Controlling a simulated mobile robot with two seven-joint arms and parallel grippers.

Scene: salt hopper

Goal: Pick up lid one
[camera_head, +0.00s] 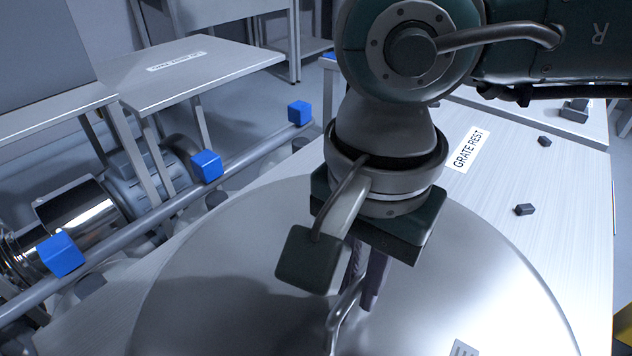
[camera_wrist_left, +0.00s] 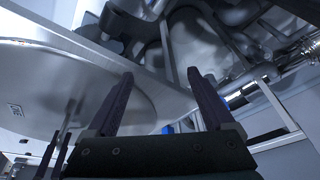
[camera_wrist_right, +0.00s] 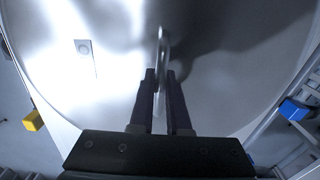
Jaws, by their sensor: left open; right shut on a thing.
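The lid (camera_head: 490,285) is a large round shiny metal disc with a bent rod handle (camera_head: 338,330), low in the head view. My right gripper (camera_head: 362,285) points down over the lid and is shut on its handle. In the right wrist view, the handle (camera_wrist_right: 162,50) stands between the two dark fingers (camera_wrist_right: 160,80), and the lid (camera_wrist_right: 235,100) fills most of the picture. My left gripper (camera_wrist_left: 160,76) is open and empty in its own wrist view, with the lid (camera_wrist_left: 60,85) to its left. I cannot tell whether the lid rests on a surface. My left gripper is outside the head view.
A metal table (camera_head: 500,165) labelled GRATE REST lies behind the lid, with small dark blocks (camera_head: 524,209) on it. A pipe (camera_head: 150,215) with blue cubes (camera_head: 206,165) runs along the left. Another labelled table (camera_head: 190,80) stands at the back left.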

